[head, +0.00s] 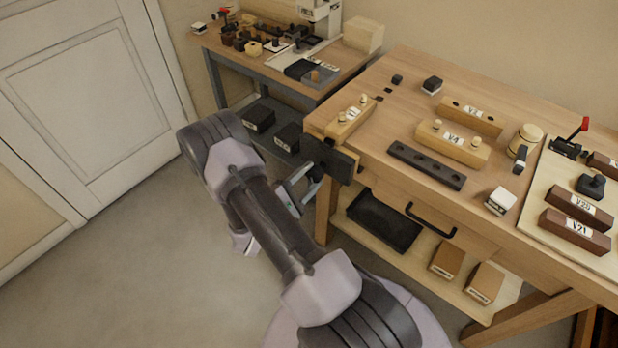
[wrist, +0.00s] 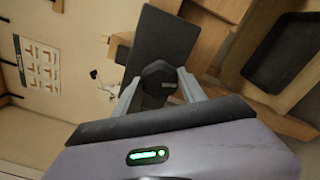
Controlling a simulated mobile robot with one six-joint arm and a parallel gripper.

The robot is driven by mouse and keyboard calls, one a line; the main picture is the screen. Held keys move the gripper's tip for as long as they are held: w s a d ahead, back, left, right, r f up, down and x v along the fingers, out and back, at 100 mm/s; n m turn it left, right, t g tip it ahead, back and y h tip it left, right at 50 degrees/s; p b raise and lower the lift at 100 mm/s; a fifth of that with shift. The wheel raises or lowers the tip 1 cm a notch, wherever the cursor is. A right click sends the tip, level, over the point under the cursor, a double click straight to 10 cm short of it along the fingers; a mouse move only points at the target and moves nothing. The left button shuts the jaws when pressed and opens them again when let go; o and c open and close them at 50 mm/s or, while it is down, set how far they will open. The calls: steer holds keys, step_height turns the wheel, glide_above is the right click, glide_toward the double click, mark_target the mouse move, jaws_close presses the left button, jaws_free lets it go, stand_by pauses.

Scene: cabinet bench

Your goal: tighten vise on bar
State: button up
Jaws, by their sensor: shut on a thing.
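The vise (head: 337,160) is a dark block on the left end of the wooden workbench; its dark plate also shows in the wrist view (wrist: 160,42). My gripper (head: 309,182) is beside the vise's outer face. In the wrist view my gripper (wrist: 160,84) has its two grey fingers on either side of a dark rounded knob (wrist: 157,78) in front of the plate, and is shut on it. A dark bar with holes (head: 427,165) lies on the bench top.
A pale wooden block with pegs (head: 350,118) lies near the vise. More labelled blocks (head: 453,143) stand on the workbench (head: 400,105). A black tray (head: 383,221) is on the shelf below. A second bench (head: 345,72) stands behind. The floor at left is clear.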

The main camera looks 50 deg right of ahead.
steer(key=shift+f+m+b, duration=0.1)
steer(key=shift+m+b, duration=0.35)
steer(key=shift+m, duration=1.35)
steer(key=o, duration=1.2)
steer(key=shift+s+a, duration=0.15)
steer(key=shift+a, duration=1.6)
steer(key=shift+s+a, duration=0.15)
steer(key=shift+a, duration=1.55)
steer(key=shift+a, duration=0.1)
